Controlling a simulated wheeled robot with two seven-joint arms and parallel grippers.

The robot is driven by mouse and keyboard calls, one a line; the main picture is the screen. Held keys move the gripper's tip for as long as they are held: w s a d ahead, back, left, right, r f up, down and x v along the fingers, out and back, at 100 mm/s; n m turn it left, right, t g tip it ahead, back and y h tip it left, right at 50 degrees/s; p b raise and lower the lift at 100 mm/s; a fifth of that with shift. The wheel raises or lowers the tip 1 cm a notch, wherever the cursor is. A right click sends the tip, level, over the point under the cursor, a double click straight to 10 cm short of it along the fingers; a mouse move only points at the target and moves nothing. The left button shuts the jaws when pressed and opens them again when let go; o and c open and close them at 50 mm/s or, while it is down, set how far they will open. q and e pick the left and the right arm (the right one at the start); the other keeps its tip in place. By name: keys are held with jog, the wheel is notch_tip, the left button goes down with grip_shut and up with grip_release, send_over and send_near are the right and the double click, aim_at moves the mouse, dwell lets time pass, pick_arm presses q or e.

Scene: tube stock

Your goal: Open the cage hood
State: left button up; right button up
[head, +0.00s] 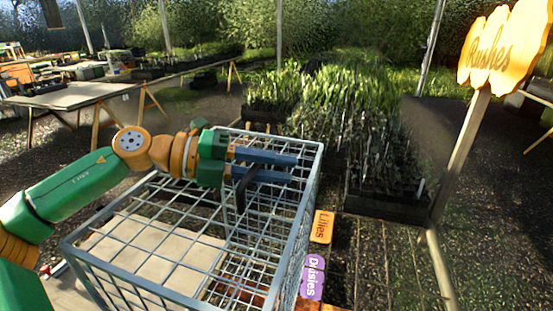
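The cage hood (313,190) is a grey wire-grid box in the lower middle of the head view. Its top grid looks roughly level and its side walls hang down around a pale board. My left gripper (294,169) lies over the far right part of the top grid, with its two blue fingers pointing right. A gap shows between the fingertips, and nothing is clearly held there. A dark curved strip (240,190) shows just below the fingers; I cannot tell whether it touches them. My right gripper is out of view.
An orange Lilies tag (322,226) and a purple Daisies tag (312,277) sit right of the cage. Plant trays (385,208) fill the ground behind. A Rushes sign (500,48) stands on a post at the right. A trestle table (75,96) is at the far left.

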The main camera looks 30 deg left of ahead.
pick_arm(q)
jog(key=shift+s, duration=0.1)
grip_shut()
dwell(1.2)
